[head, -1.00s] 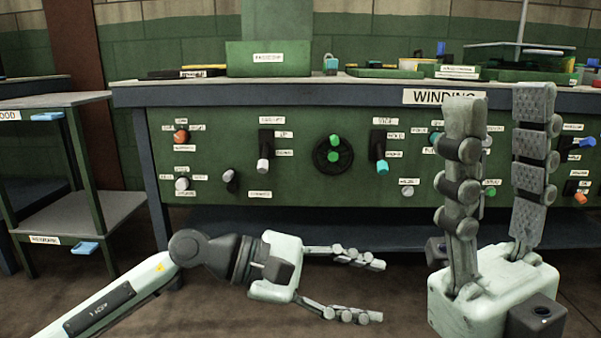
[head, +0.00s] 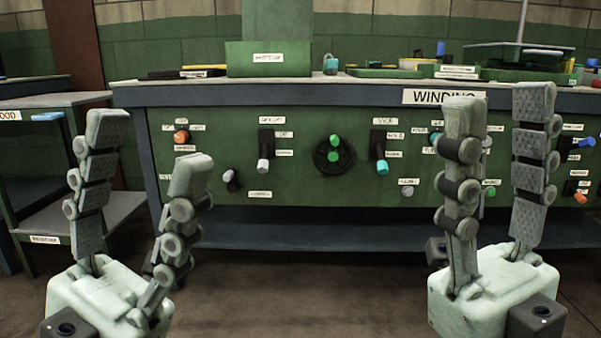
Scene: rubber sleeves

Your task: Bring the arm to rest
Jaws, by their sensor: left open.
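My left gripper (head: 150,145) stands upright at the lower left with its fingers pointing up. Its two fingers are spread apart with nothing between them. My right gripper (head: 500,99) stands upright at the lower right, also with its fingers apart and empty. Both pale gripper bodies sit low in the picture, in front of the bench. The arm links behind both grippers are out of view.
A green control panel (head: 300,185) with knobs, levers and a round black wheel (head: 322,158) spans the bench front. A green bin (head: 240,59) and trays stand on the bench top. A shelf unit (head: 40,215) is behind my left gripper. Floor between the grippers is clear.

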